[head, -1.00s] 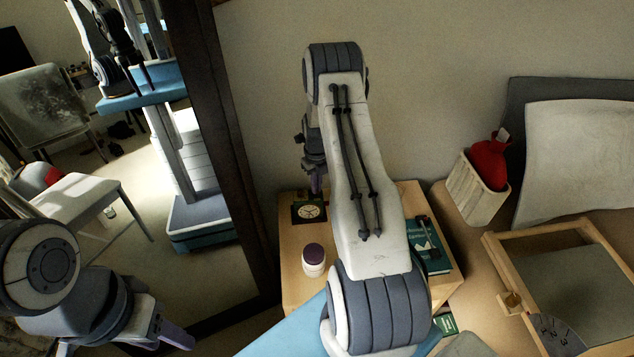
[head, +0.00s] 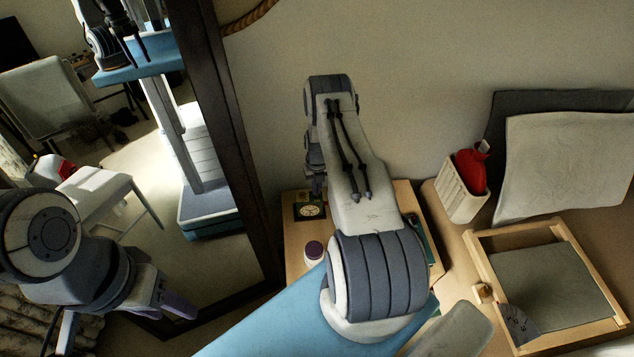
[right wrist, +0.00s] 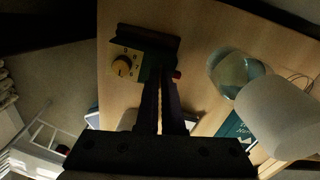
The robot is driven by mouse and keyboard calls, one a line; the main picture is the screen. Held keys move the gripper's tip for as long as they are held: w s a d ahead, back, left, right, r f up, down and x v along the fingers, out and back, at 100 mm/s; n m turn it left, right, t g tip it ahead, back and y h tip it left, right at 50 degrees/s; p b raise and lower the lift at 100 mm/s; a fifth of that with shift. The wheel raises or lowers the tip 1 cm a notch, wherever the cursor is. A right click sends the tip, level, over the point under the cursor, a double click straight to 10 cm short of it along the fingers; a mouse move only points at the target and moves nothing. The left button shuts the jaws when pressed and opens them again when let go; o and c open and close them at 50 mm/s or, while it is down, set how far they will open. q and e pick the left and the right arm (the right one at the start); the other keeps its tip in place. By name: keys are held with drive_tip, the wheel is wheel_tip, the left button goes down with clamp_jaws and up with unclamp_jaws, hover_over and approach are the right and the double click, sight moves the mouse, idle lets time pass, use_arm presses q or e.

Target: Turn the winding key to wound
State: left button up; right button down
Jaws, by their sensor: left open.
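A small dark clock (head: 311,210) with a round face stands on the wooden nightstand (head: 292,240), beside my right arm. The right wrist view shows a dark body with a yellow plate (right wrist: 138,66) and a round knob (right wrist: 122,66) with marks around it. My right gripper (right wrist: 163,76) has its dark fingertips close together at the side of this body, right of the knob. A small red part (right wrist: 176,76) shows by the tips. I cannot tell whether they touch or hold anything. My left gripper (head: 125,322) is open and empty at lower left, away from the nightstand.
A jar with a dark lid (head: 314,251) stands in front of the clock. A glass (right wrist: 230,68) and a white cylinder (right wrist: 278,118) are right of my right fingers. A tall mirror (head: 236,130) stands left of the nightstand. A wooden frame (head: 480,262) lies at right.

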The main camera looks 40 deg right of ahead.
idle(0.5)
drive_tip(key=c, duration=1)
unclamp_jaws()
drive_tip(key=shift+c, duration=0.2)
drive_tip(key=shift+r, duration=0.15)
wheel_tip(320, 180, up, 10)
drive_tip(key=b, duration=0.2)
drive_tip(key=shift+r, duration=0.15)
